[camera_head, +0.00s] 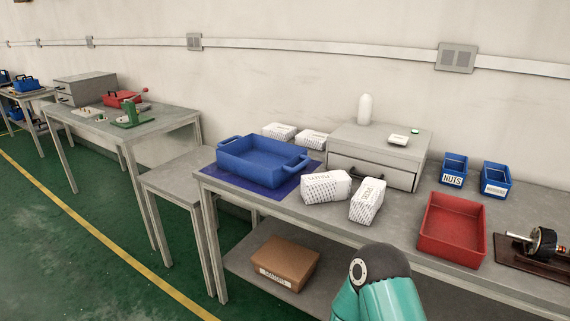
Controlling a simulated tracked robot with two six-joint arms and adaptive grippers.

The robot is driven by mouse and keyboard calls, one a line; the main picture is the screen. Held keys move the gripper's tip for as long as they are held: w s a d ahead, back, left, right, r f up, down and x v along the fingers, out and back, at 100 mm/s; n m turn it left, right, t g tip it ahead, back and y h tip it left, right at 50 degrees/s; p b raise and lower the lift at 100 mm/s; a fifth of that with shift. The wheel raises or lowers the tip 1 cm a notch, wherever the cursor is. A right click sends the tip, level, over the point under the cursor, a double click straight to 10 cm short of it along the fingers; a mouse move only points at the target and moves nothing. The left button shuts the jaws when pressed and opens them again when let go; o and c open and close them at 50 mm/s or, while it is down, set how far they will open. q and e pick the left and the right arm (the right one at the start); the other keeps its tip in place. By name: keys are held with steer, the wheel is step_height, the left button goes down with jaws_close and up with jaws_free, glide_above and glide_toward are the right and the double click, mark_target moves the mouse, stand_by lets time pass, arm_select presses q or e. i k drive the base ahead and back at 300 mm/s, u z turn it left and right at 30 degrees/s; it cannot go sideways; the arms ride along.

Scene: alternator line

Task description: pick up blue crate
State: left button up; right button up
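The blue crate (246,171) stands upright on a dark blue mat (222,178) at the left end of the near workbench. It has a handle at each end, and its visible inside looks empty. Neither of my grippers is in view. Only a teal link of one of my arms shows at the bottom, right of centre, well apart from the crate.
White printed packages (326,187) lie just right of the crate; others are behind it. A grey drawer cabinet (372,166) stands behind them. A red bin (452,232) and small blue bins (453,171) are further right. A cardboard box (287,260) lies on the lower shelf.

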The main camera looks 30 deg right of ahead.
mark_target(269, 162)
steer(key=z, duration=0.15)
steer(key=i, duration=0.9)
steer(key=z, duration=0.05)
